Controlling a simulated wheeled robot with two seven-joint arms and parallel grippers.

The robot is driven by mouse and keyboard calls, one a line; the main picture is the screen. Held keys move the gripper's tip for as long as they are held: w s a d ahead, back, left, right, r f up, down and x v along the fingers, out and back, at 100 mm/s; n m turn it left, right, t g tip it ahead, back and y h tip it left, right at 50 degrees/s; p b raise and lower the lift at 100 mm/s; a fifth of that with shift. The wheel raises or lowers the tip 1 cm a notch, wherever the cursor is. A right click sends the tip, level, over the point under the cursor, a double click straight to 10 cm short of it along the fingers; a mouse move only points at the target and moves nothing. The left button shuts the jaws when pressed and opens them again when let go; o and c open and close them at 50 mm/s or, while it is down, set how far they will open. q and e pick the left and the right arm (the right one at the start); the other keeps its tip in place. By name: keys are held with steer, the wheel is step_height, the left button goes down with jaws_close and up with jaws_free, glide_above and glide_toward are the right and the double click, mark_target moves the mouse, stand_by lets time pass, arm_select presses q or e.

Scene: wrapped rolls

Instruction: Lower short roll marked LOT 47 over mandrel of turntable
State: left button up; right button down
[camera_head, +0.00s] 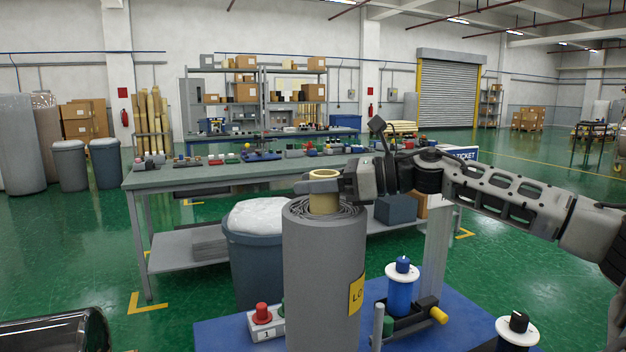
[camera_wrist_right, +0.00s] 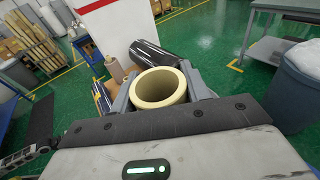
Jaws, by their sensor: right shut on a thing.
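A grey wrapped short roll (camera_head: 322,265) stands upright in the middle of the head view, with part of a yellow label reading "LO" on its right side. A pale yellow core (camera_head: 324,203) sticks up from its top. My right gripper (camera_head: 322,183) is shut on this core, its fingers on either side of it. In the right wrist view the open core (camera_wrist_right: 160,87) sits between the fingers. The roll's lower end is cut off by the frame edge. I cannot make out the turntable or its mandrel. My left gripper is not in view.
A grey-blue bin (camera_head: 252,262) and a long workbench (camera_head: 160,181) stand behind.

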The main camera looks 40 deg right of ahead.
arm_select(q)
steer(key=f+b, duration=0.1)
steer(key=b, duration=0.1)
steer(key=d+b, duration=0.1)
steer(key=b, duration=0.2)
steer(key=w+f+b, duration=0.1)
steer(key=b, duration=0.1)
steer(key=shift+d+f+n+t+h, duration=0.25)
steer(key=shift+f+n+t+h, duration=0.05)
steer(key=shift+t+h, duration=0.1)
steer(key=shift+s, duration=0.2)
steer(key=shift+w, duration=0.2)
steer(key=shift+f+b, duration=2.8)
steer(key=shift+b, duration=0.2)
stand_by(1.1)
